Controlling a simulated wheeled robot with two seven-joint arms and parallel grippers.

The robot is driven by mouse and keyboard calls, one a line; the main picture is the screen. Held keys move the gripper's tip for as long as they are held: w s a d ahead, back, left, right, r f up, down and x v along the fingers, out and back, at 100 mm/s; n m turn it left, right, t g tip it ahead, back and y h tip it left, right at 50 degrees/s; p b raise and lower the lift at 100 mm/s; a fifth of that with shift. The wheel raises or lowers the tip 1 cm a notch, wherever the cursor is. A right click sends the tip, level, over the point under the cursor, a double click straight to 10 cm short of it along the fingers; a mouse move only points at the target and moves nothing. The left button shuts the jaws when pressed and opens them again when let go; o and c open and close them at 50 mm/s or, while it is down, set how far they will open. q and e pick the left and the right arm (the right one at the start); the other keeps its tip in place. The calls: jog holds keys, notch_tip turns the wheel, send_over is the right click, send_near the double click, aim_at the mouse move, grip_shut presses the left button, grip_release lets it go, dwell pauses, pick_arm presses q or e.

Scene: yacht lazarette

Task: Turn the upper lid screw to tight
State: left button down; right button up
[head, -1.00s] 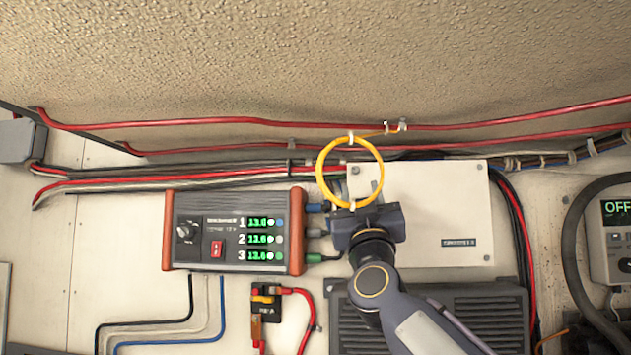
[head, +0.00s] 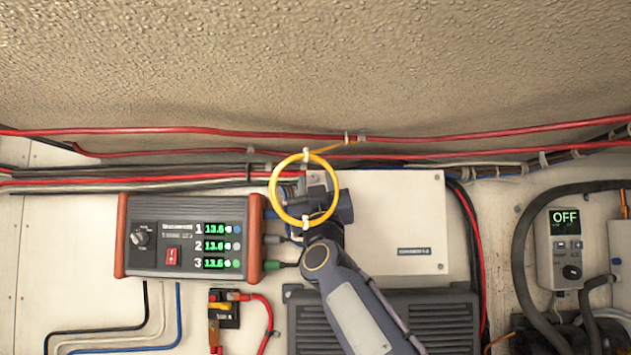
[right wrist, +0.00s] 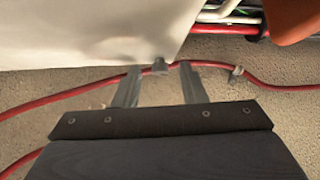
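The white box lid (head: 390,215) is on the wall right of the charger, with small screws at its corners. The upper lid screw (head: 313,175) is at the lid's upper left corner, partly crowded by my gripper and a yellow cable loop. My right gripper (head: 312,190) is just below it. In the right wrist view the two fingers (right wrist: 158,85) are apart with nothing held between them. The grey screw head (right wrist: 160,66) shows at the lid's corner, centred in the gap near the fingertips. I cannot tell whether it is touched. My left gripper is not in view.
The yellow cable loop (head: 271,190) hangs in front of my right gripper. The charger (head: 190,237) with orange ends stands close on the left. Red cables (head: 220,132) run above. A dark ribbed unit (head: 440,315) is below the lid.

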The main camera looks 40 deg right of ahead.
grip_shut()
jog(key=shift+w+a+r+m+g+h+p, duration=0.15)
jog(key=shift+m+g+h+p, duration=0.45)
jog(key=shift+m+h, duration=0.55)
jog(key=shift+a+m+g+h+p, duration=0.1)
jog(key=shift+m+g+h+p, duration=0.55)
jog(key=shift+m, duration=0.7)
jog(key=m+g+h+p, duration=0.1)
jog(key=m+g+h, duration=0.1)
jog(key=m+g, duration=0.1)
jog(key=m+g+h+p, duration=0.1)
jog(key=m+g+h, duration=0.2)
jog(key=m, duration=0.2)
jog(key=shift+w+a+g, duration=0.15)
jog(key=shift+g, duration=0.1)
jog(key=m+g+h+p, duration=0.1)
jog(key=m+g, duration=0.3)
jog(key=m, duration=0.1)
jog(key=shift+w+a+m+g, duration=0.15)
jog(key=shift+m+g, duration=1.75)
jog(key=shift+m, duration=0.1)
jog(key=shift+r+m, duration=0.1)
jog(key=shift+m, duration=0.3)
